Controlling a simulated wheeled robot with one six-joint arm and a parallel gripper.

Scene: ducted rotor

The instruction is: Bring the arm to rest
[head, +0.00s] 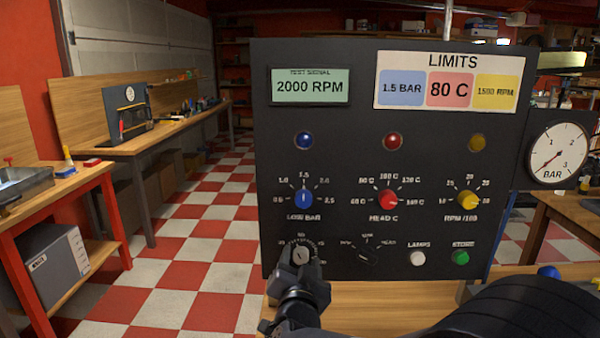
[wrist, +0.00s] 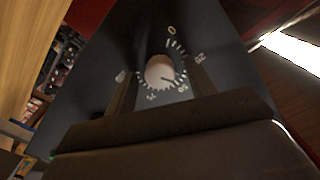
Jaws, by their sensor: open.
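My gripper (head: 301,262) is at the lower left of the black control panel (head: 330,235), in front of a small grey knob (head: 300,254). In the wrist view, the jaws of my gripper (wrist: 163,85) are open, one finger on each side of the round pale knob (wrist: 159,70) with its numbered dial. A gap shows between the knob and each finger. I cannot tell how far the fingertips are from the panel face. My arm fills the lower middle and lower right of the head view and hides part of the bench.
The panel has blue (head: 304,198), red (head: 389,200) and yellow (head: 468,201) knobs, a white button (head: 418,258) and a green button (head: 460,257). A BAR gauge (head: 559,153) stands at right. The wooden bench (head: 385,312) lies below. Checkered floor (head: 190,245) is open at left.

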